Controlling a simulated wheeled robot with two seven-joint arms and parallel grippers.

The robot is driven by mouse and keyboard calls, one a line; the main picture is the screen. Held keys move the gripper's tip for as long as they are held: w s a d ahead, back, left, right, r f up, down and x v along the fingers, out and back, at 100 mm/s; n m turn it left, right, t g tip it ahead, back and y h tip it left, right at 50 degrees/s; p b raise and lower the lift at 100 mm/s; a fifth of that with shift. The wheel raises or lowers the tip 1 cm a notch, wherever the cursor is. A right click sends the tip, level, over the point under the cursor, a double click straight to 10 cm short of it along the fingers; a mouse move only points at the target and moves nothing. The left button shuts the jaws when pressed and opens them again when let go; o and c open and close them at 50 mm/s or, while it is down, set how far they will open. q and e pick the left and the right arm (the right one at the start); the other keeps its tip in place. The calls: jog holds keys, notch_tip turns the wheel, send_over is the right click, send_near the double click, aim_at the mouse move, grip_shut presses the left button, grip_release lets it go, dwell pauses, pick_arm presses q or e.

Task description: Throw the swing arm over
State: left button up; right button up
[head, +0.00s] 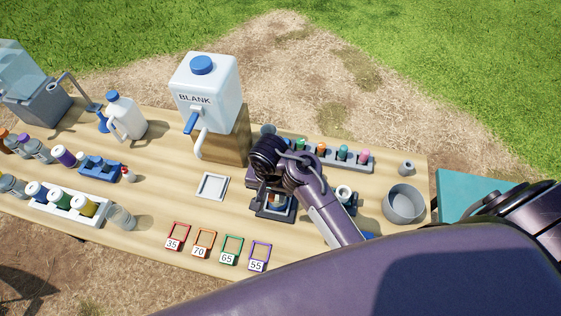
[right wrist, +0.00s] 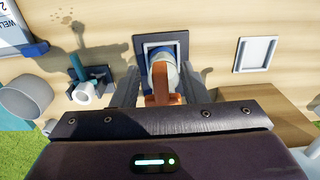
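My right gripper (head: 274,200) is low over a dark square tray (right wrist: 181,39) near the table's middle. In the right wrist view, my right gripper (right wrist: 162,82) has its fingers on both sides of a small white-and-orange object (right wrist: 162,72), seemingly closed on it. The object is over the tray's pale inside; I cannot tell whether it touches. I cannot tell for sure which thing is the swing arm. A thin bent arm (head: 78,92) rises from a grey box (head: 42,106) at the far left. My left gripper is not in view.
A BLANK water container (head: 208,92) stands on a wooden block behind. A white square tray (head: 212,186) lies left of my right gripper. Numbered frames (head: 203,243) line the front edge. A rack of vials (head: 340,155) and a grey bowl (head: 404,203) are at right.

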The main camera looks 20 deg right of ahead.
grip_shut()
jog(key=s+d+n+p, duration=0.1)
jog(key=s+d+n, duration=0.1)
jog(key=d+n, duration=0.3)
jog(key=shift+s+d+n+p, duration=0.3)
jog(key=shift+d+n+p, duration=0.1)
jog(key=shift+d, duration=0.8)
jog(key=w+d+n, duration=0.1)
jog(key=d+n, duration=0.4)
jog(key=d, duration=0.2)
jog(key=shift+d+n, duration=0.4)
jog(key=shift+w, duration=0.1)
